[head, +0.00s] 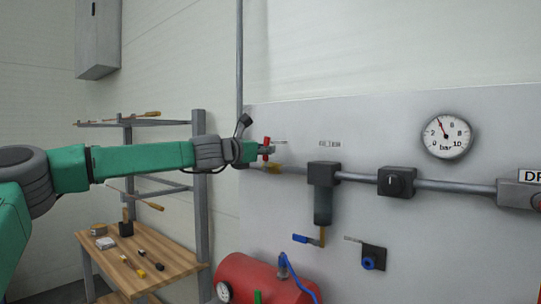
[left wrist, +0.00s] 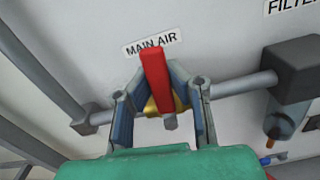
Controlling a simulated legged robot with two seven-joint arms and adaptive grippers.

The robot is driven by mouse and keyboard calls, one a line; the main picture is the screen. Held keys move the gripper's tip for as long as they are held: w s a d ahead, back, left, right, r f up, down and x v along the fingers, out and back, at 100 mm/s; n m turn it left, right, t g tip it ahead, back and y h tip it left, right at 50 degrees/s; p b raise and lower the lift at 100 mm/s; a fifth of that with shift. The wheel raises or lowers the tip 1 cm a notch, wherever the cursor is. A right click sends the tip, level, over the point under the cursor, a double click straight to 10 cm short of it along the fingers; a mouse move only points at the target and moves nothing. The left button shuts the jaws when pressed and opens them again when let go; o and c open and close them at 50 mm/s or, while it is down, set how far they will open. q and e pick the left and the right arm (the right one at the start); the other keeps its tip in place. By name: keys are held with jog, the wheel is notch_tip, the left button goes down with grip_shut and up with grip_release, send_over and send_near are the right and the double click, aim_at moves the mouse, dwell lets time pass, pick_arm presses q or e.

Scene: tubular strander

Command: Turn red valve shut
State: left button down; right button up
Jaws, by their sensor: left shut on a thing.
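The red valve handle (left wrist: 155,83) stands up under the "MAIN AIR" label (left wrist: 151,43) in the left wrist view, roughly across the line of the grey pipe (left wrist: 240,85). Its brass body (left wrist: 152,107) sits on the pipe, partly hidden by the fingers. In the head view the red valve (head: 266,147) shows as a small red patch at the end of my left arm. My left gripper (left wrist: 163,95) has its fingers on both sides of the valve and is shut on it; the exact contact is hard to see. My right gripper is in neither view.
A blue-handled valve (head: 305,239) hangs below the filter. A red tank (head: 262,280) stands below, and a wooden bench (head: 125,262) with small items is at left.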

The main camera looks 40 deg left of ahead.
pick_arm(q)
jog(key=shift+a+f+n, duration=0.3)
jog(key=shift+a+n, duration=0.1)
jog(key=shift+n, duration=0.3)
jog(key=c, duration=1.5)
grip_release()
jog(key=shift+a, duration=0.1)
jog(key=shift+o, duration=0.2)
jog(key=shift+a+r, duration=0.1)
jog(key=shift+r, duration=0.05)
jog(key=shift+s, duration=0.1)
jog(key=s+a, duration=0.1)
jog(key=s, duration=1)
jog(key=shift+s, duration=0.35)
